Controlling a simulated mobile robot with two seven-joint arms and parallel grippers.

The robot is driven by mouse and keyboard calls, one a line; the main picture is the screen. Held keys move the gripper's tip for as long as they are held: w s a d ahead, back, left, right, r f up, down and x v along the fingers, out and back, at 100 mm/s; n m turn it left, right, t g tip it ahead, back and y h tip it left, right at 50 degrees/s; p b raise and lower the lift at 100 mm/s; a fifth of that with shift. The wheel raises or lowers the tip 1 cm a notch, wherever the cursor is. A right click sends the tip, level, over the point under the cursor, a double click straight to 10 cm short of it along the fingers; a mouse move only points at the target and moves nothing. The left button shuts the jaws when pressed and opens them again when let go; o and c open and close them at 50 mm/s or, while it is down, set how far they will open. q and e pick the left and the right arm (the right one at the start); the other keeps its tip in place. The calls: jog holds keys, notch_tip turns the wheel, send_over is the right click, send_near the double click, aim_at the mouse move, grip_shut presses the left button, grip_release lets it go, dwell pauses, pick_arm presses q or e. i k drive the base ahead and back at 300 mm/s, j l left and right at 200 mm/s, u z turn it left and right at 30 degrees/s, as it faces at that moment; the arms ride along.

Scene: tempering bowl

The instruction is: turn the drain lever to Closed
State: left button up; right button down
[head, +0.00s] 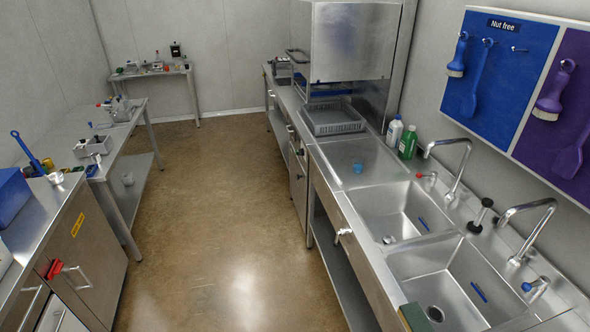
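Two steel sink basins stand at the right, a far basin (392,208) and a near basin (455,278). A small pale metal handle (343,234) sticks out from the front edge of the sink counter, beside the far basin; it may be the drain lever, but its marking is too small to read. Neither of my grippers shows in the head view.
The floor (225,200) between the counters is clear. Taps (458,165) rise behind the basins. Bottles (407,142) stand by the wall. A steel cabinet (90,250) is at the left.

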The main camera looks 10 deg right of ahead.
aim_at(342, 231)
jog(key=i, duration=1.4)
jog(key=z, duration=0.05)
